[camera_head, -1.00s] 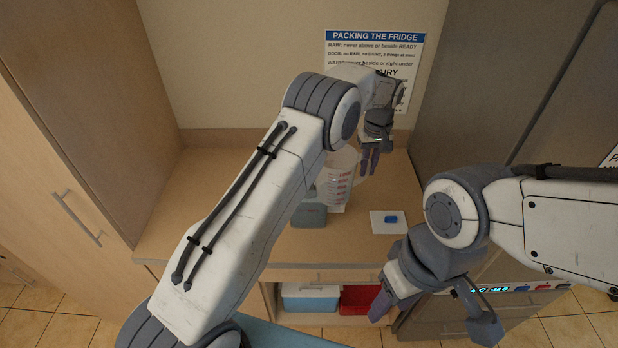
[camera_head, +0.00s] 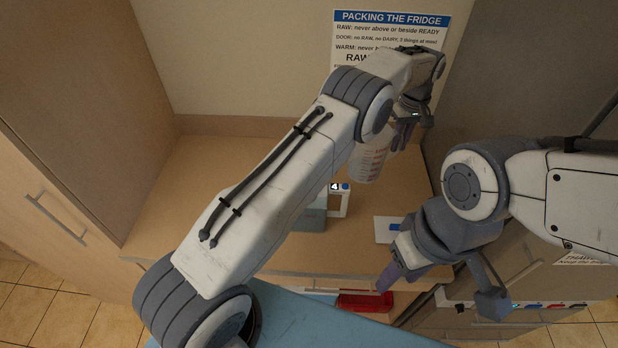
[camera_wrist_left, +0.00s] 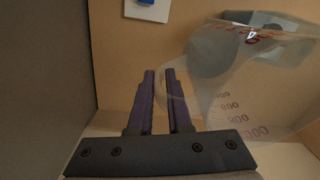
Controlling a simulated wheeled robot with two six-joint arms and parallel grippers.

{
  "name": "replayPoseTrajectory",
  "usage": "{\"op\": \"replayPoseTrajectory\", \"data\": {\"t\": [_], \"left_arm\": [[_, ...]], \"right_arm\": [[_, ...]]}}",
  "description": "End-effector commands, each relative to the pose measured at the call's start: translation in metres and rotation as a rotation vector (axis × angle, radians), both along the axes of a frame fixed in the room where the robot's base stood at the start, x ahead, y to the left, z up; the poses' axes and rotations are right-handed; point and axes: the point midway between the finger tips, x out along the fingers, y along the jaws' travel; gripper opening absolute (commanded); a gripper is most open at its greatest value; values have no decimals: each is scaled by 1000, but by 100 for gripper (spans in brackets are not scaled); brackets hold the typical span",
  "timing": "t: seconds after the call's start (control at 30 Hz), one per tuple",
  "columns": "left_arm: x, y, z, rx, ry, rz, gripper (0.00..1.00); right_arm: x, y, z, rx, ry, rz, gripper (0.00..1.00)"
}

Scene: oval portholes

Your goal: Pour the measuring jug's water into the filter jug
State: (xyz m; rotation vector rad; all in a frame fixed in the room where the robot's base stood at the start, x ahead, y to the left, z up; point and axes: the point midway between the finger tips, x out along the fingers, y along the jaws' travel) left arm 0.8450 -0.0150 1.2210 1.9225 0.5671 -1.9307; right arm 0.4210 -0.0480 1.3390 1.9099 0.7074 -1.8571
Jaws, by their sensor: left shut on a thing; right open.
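The measuring jug (camera_head: 368,162) is clear with red markings; it is raised above the counter and looks roughly upright. My left gripper (camera_head: 402,138) is shut on it at its right side. The jug also shows in the left wrist view (camera_wrist_left: 232,108), beside my fingers (camera_wrist_left: 160,75). I cannot make out the water level. A grey-blue vessel (camera_head: 312,217) stands on the counter, partly hidden by my left arm; it may be the filter jug. My right gripper (camera_head: 440,288) is open and empty in front of the counter.
A white card (camera_head: 340,203) marked 4 with a blue dot lies below the jug. A white square (camera_head: 383,230) with a blue item lies to the right. A notice (camera_head: 390,22) hangs on the wall. The counter's left part (camera_head: 200,190) is clear.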

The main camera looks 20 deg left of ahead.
Motion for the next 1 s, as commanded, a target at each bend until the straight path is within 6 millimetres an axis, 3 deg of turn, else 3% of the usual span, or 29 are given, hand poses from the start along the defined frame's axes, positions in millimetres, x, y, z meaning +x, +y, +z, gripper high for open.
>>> {"op": "replayPoseTrajectory", "data": {"t": [0.47, 1.0], "left_arm": [[-3, 5, 7, -57, -33, 1, 0], [-17, 29, 30, -335, -203, 7, 0]], "right_arm": [[0, 0, 1, 0, 0, 0, 49], [0, 0, 0, 0, 0, 0, 49]]}}
